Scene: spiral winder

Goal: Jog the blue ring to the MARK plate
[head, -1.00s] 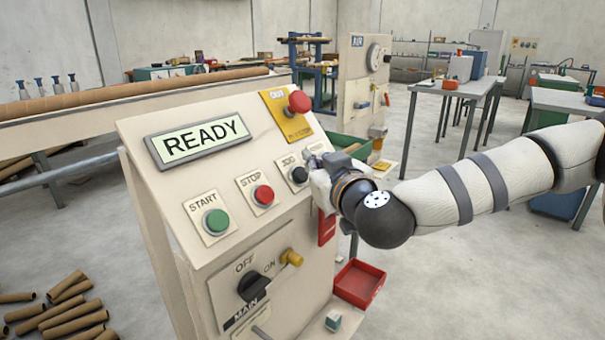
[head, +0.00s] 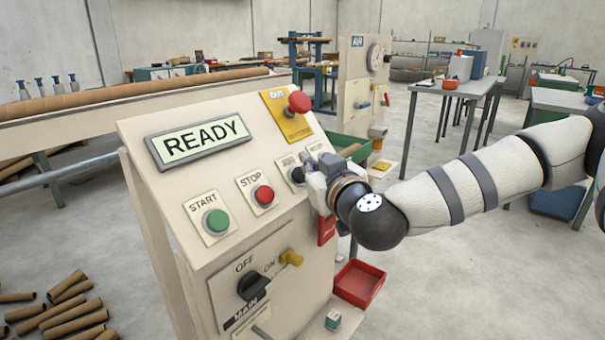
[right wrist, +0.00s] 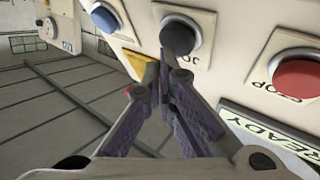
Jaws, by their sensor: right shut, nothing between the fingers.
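The control panel carries a black JOG button (head: 297,174), partly covered by my right gripper (head: 307,169). In the right wrist view the shut, empty fingertips (right wrist: 166,66) are just at the black JOG button (right wrist: 181,37). I cannot tell whether they touch it. The red STOP button (head: 263,195) and the green START button (head: 216,220) are to its left. The display (head: 200,141) reads READY. A long brown tube (head: 150,88) lies along the winder behind the panel. I cannot make out the blue ring or the MARK plate. My left gripper is out of view.
A red mushroom button (head: 299,102) on a yellow plate is at the panel's top. A blue button (right wrist: 105,17) is beside JOG in the wrist view. The MAIN switch (head: 253,286) is lower down. A red bin (head: 359,284) is at right, cut tubes (head: 62,312) at lower left.

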